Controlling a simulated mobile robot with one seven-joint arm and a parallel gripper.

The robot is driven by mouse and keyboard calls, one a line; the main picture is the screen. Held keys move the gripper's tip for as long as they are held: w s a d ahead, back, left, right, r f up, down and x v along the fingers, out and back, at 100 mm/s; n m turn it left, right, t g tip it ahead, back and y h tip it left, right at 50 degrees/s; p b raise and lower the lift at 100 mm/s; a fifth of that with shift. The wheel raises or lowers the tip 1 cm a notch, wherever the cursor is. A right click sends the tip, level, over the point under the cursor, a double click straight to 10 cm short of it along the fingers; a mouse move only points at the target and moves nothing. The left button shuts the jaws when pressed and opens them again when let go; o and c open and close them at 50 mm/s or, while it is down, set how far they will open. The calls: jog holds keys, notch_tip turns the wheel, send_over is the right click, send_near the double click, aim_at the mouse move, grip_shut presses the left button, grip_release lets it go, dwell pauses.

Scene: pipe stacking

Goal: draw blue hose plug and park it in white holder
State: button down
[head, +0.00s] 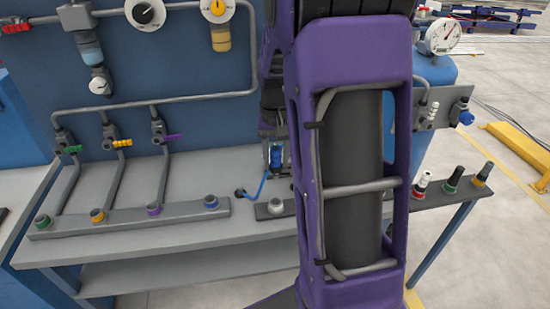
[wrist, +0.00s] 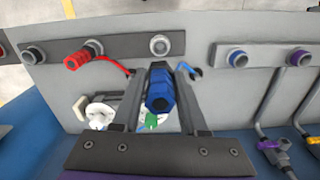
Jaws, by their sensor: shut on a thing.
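My gripper (head: 276,152) is shut on the blue hose plug (head: 276,158), above the bench just behind the front rails. In the wrist view my gripper (wrist: 159,72) has a finger on either side of the blue plug (wrist: 160,90). A blue hose (head: 254,190) runs from the plug to the bench top; part of it also shows in the wrist view (wrist: 194,72). The white holder (head: 275,206) is an empty ring socket at the left end of the dark rail. It also shows in the wrist view (wrist: 159,44), beyond the plug and apart from it.
The left rail has green, orange, purple and blue-ringed sockets (head: 210,202). A red plug (wrist: 78,60) sits on the dark rail beside the white holder. Further plugs (head: 454,178) stand at the rail's right end. My arm hides the rail's middle in the head view.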

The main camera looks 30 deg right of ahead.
aim_at(276, 149)
notch_tip(276, 149, down, 9)
jog(key=b, duration=0.6)
jog(key=shift+r+b, duration=0.15)
jog(key=shift+b, duration=0.2)
jog(key=shift+f+b, duration=0.8)
jog(key=shift+f, duration=0.75)
dwell(0.4)
jog(key=shift+c, duration=1.8)
grip_release()
notch_tip(276, 149, up, 18)
jog(key=p, duration=0.3)
jog(key=shift+f+p, duration=0.25)
jog(key=shift+p, duration=0.05)
